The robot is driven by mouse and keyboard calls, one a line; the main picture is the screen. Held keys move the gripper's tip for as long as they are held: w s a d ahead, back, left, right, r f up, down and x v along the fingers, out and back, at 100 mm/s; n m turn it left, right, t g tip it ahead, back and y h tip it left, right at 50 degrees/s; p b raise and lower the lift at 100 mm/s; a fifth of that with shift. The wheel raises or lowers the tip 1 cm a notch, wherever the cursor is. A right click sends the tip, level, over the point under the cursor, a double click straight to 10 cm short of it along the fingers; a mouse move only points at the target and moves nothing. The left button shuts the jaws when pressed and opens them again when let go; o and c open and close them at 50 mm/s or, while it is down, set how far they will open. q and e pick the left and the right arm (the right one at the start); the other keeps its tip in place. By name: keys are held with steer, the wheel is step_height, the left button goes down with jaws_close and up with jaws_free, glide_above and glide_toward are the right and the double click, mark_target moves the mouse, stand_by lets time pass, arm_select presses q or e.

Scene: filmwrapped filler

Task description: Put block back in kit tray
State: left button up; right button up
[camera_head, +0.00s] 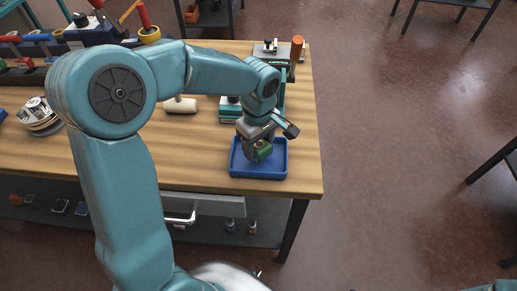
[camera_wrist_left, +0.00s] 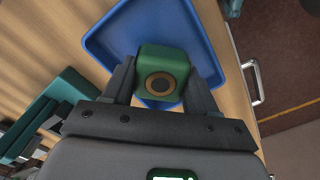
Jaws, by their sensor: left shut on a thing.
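A green block (camera_head: 263,151) with a tan ring and dark centre on one face is held by my left gripper (camera_head: 258,147). The left wrist view shows the block (camera_wrist_left: 161,72) between the two dark fingers of the gripper (camera_wrist_left: 162,85), which is shut on it. The blue kit tray (camera_head: 275,172) lies near the front right corner of the workbench. The block is over the tray, within its outline; I cannot tell whether it touches the tray floor. The tray also shows behind the block in the left wrist view (camera_wrist_left: 112,42). My right gripper is not in view.
A teal vise (camera_head: 230,111) and a white mallet head (camera_head: 181,105) are on the wooden workbench (camera_head: 195,150) behind the tray. An orange-handled tool (camera_head: 297,47) stands at the back right. Tool racks fill the back left. A drawer handle (camera_head: 180,217) juts below the front edge.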

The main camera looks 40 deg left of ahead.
arm_select(q)
step_height(320, 180, down, 3)
steer(key=shift+w+a+r, duration=0.1)
steer(key=shift+r, duration=0.1)
steer(key=shift+r, duration=0.1)
steer(key=o, duration=1.2)
steer(key=shift+f, duration=0.2)
